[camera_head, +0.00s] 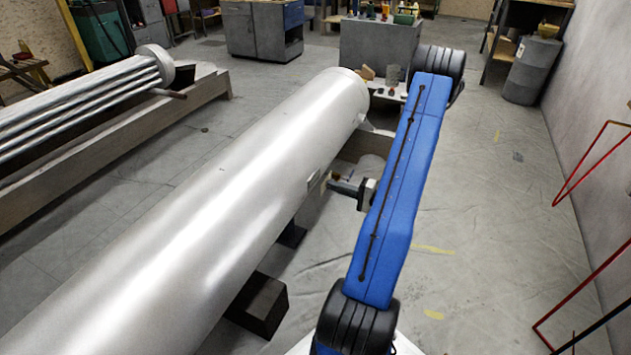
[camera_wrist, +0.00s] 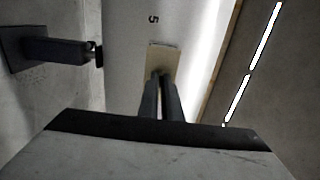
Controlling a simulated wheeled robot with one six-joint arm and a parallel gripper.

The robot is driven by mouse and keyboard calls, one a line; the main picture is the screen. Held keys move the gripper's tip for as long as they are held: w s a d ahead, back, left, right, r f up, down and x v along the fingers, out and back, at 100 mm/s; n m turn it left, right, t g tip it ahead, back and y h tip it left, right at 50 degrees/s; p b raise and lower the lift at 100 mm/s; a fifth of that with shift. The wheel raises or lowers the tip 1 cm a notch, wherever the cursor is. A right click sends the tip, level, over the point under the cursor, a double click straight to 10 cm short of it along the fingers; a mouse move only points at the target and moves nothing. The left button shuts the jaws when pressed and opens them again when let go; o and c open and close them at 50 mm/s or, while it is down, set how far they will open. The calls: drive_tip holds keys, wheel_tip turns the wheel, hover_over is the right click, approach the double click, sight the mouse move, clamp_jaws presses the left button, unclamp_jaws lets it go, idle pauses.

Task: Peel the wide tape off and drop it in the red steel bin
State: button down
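The wide tape is a beige rectangular patch (camera_wrist: 163,58) on the side of the big silver cylinder (camera_wrist: 122,60), below a printed "5". In the head view the tape (camera_head: 314,179) shows small on the cylinder's right flank. My gripper (camera_wrist: 160,80) is at the tape's lower end in the wrist view, its two dark fingers close together and appearing shut on that end. The fingertips hide part of it. In the head view my gripper (camera_head: 333,185) reaches left from my blue arm to the cylinder's side. I cannot make out a red steel bin.
The long cylinder (camera_head: 215,195) rests on dark supports (camera_head: 259,304). A flanged stub (camera_wrist: 55,48) sticks out left of the tape in the wrist view. A grey drum (camera_head: 531,72) and red metal frames (camera_head: 590,165) stand at the right. Floor right of my arm is clear.

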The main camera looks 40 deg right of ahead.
drive_tip(key=shift+s+d, duration=0.1)
drive_tip(key=shift+s, duration=0.15)
idle(0.3)
drive_tip(key=shift+v, duration=1.95)
drive_tip(key=shift+w, duration=0.1)
drive_tip(key=shift+x, duration=2.15)
